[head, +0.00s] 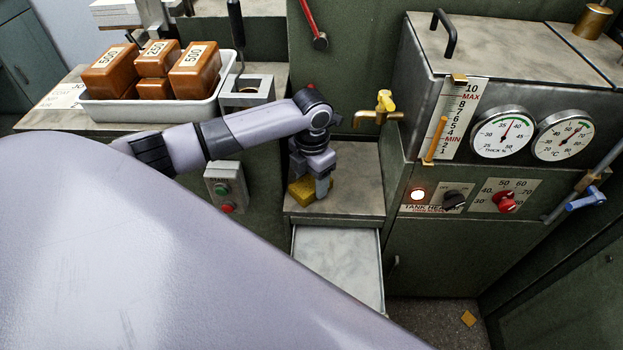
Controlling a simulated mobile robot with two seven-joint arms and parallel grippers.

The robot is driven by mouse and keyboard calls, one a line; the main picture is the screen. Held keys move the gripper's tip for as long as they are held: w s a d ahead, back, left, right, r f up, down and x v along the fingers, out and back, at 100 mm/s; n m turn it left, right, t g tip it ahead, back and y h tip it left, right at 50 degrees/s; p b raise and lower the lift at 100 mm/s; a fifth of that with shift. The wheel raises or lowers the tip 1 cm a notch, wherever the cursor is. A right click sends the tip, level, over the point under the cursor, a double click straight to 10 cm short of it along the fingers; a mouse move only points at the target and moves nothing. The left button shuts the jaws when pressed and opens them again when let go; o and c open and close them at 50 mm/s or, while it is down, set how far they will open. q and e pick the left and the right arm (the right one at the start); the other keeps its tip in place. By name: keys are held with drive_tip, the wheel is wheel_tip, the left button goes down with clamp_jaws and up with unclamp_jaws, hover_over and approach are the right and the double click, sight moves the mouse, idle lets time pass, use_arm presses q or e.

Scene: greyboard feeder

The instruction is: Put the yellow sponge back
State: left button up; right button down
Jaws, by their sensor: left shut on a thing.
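The yellow sponge (301,191) is on or just above the grey shelf (355,200) below the brass tap. My left gripper (314,187) points down over the shelf and is shut on the sponge. One finger hides part of the sponge. I cannot tell whether the sponge touches the shelf. My right gripper is not in view.
A brass tap (376,112) with a yellow handle juts out just right of my left wrist. A lower metal tray (340,262) is in front of the shelf. A white tray (160,112) of brown blocks stands at left. Gauges and knobs fill the right panel.

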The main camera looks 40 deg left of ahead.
sight(312, 181)
use_arm(q)
drive_tip(key=shift+f, duration=0.1)
drive_tip(key=o, duration=0.9)
drive_tip(key=shift+o, duration=0.2)
